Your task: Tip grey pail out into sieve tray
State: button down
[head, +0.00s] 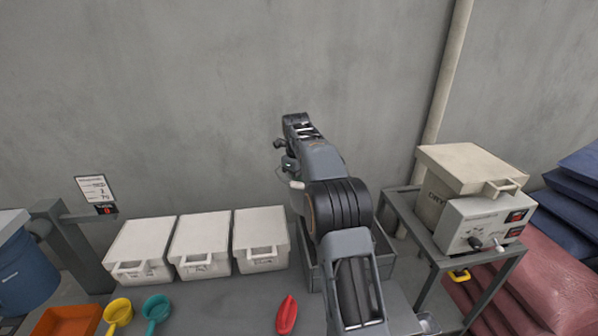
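My arm rises from the bottom centre and reaches away toward the wall. The end of my gripper (284,155) shows small and dark at the arm's far left side; I cannot tell whether its fingers are open or shut, or whether they hold anything. I cannot make out a grey pail for certain. A grey open-topped bin (312,279) stands on the bench behind my arm, mostly hidden by it, and I cannot see inside. An orange tray (66,321) lies at the bottom left, cut off by the frame edge. I cannot tell which, if either, is the sieve tray.
Three white lidded boxes (202,243) stand along the bench's back. A yellow scoop (118,312), a teal scoop (156,308) and a red scoop (287,315) lie in front. A blue barrel (24,275) stands left.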

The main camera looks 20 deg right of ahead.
jog(key=shift+f, duration=0.6)
jog(key=r+t+y, duration=0.2)
jog(key=r, duration=0.1)
jog(key=r+t+y, duration=0.1)
jog(key=r+y, duration=0.1)
jog(key=shift+s+d+r, duration=0.1)
jog(key=shift+s+d, duration=0.1)
jog(key=shift+d, duration=0.1)
jog(key=shift+s+d+r+t+y, duration=0.15)
jog(key=shift+t+y, duration=0.25)
jog(key=shift+t, duration=0.1)
jog(key=s+d+t+y, duration=0.1)
jog(key=s+d+f+t+y, duration=0.1)
jog(key=t+y, duration=0.1)
jog(key=shift+d+f+m+y, duration=0.1)
jog(key=shift+d+m+y, duration=0.1)
jog(key=shift+m+y, duration=0.1)
jog(key=s+d+f+t+y+b, duration=0.2)
jog(key=d+f+t+y+b, duration=0.1)
jog(key=f+b, duration=0.4)
jog(key=s+d+f+t+y+b, duration=0.3)
jog(key=d+f+b, duration=0.1)
jog(key=f+b, duration=0.2)
jog(key=shift+s+f+b, duration=0.35)
jog(key=shift+f, duration=0.25)
jog(key=shift+y, duration=0.3)
